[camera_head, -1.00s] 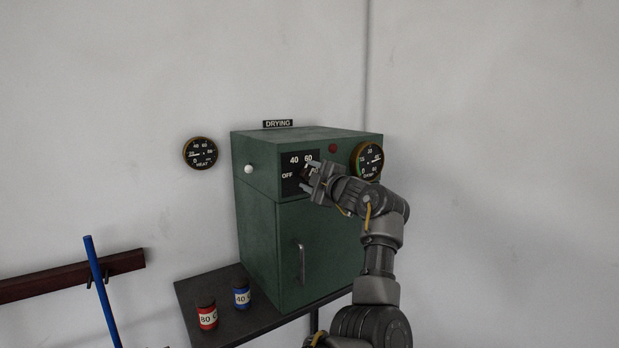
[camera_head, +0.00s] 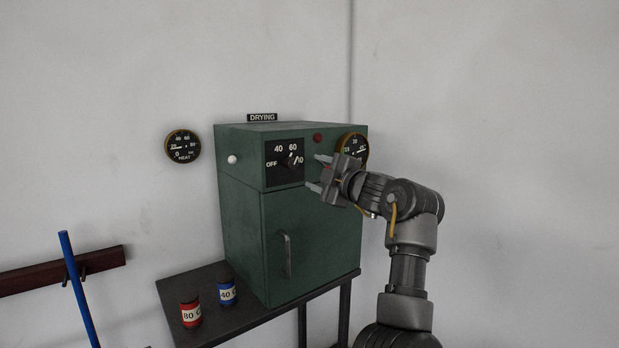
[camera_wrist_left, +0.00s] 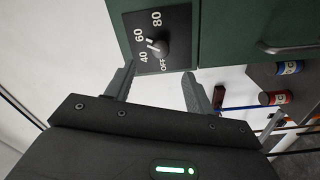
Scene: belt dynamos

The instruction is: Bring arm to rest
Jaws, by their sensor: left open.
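My left gripper (camera_head: 318,172) is open and empty in the head view, in front of the right part of the green drying cabinet (camera_head: 312,225). Its fingers point left toward the black dial plate, apart from the knob (camera_head: 290,161). The left wrist view shows the two spread fingers (camera_wrist_left: 158,85) with the knob (camera_wrist_left: 159,46) beyond them. The dial plate is marked OFF, 40, 60 and 80. In the wrist view the knob's pale mark seems to lie on the 40 and 60 side; its exact setting is hard to tell. My right gripper is not in view.
The cabinet stands on a dark table (camera_head: 240,325). A heat gauge (camera_head: 183,146) is on the wall; another gauge (camera_head: 353,147) is partly behind the gripper. Space right of the arm is clear.

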